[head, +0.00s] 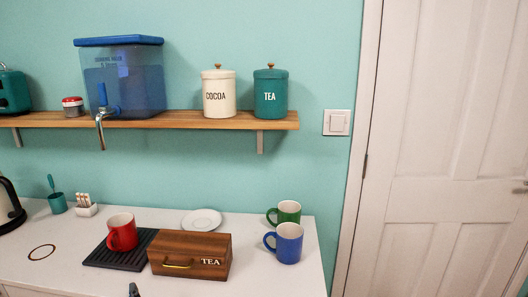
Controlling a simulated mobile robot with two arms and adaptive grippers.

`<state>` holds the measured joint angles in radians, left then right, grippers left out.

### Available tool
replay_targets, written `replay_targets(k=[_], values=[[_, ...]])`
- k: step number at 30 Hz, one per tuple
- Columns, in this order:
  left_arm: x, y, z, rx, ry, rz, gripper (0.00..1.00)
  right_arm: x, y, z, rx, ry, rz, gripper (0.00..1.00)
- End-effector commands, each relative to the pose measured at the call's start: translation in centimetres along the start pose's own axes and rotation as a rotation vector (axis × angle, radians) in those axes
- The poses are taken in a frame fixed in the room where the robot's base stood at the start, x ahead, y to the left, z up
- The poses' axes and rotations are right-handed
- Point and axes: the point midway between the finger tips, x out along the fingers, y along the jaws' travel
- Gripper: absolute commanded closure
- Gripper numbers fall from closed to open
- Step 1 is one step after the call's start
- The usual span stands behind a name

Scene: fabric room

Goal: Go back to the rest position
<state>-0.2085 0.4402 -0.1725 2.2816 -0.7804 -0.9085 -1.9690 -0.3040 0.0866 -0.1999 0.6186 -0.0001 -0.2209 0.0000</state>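A small dark tip (133,290) shows at the bottom edge of the head view, in front of the counter. It looks like the end of my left gripper, but too little of it shows to tell whether it is open or shut. My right gripper is not in view. No held object is visible.
A white counter (70,245) carries a red mug (122,232) on a black drip tray (100,258), a wooden tea box (190,255), a white saucer (202,220), a blue mug (287,243) and a green mug (287,211). A wooden shelf (190,119) hangs above. A white door (455,150) stands right.

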Motion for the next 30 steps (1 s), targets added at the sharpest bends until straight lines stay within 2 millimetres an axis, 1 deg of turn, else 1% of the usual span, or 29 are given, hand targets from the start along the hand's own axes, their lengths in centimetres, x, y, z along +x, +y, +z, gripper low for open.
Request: replay_targets(k=[5, 9, 11, 14, 17, 20, 21, 23, 24, 27, 30], values=[[-0.8, 0.6, -1.8, -0.166, 0.070, 0.033, 0.05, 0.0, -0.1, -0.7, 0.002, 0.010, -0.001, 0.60], [-1.7, 1.1, -3.8, -0.345, 0.141, 0.077, 0.05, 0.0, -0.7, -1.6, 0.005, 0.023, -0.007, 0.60], [-2.2, 1.3, -4.7, -0.435, 0.176, 0.104, 0.05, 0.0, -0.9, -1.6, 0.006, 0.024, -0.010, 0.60], [-3.4, 1.7, -6.6, -0.607, 0.242, 0.162, 0.05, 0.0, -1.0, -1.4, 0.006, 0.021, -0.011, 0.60], [-5.1, 2.0, -9.0, -0.818, 0.319, 0.251, 0.05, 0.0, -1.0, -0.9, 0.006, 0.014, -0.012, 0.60], [-7.7, 2.3, -12.0, -1.092, 0.408, 0.394, 0.05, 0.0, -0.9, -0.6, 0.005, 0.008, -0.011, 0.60], [-9.1, 2.3, -13.3, -1.213, 0.444, 0.470, 0.05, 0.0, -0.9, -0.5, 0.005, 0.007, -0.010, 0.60], [-11.2, 2.2, -15.1, -1.388, 0.488, 0.594, 0.05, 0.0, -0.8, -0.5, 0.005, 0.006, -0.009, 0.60], [-12.6, 2.2, -16.2, -1.494, 0.510, 0.680, 0.05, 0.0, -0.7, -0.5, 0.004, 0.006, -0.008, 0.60], [-15.9, 1.8, -18.3, -1.716, 0.541, 0.894, 0.05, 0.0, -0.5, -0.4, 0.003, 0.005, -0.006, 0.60], [-18.7, 1.4, -19.7, -1.877, 0.544, 1.086, 0.05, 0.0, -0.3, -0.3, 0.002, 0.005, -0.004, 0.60]])
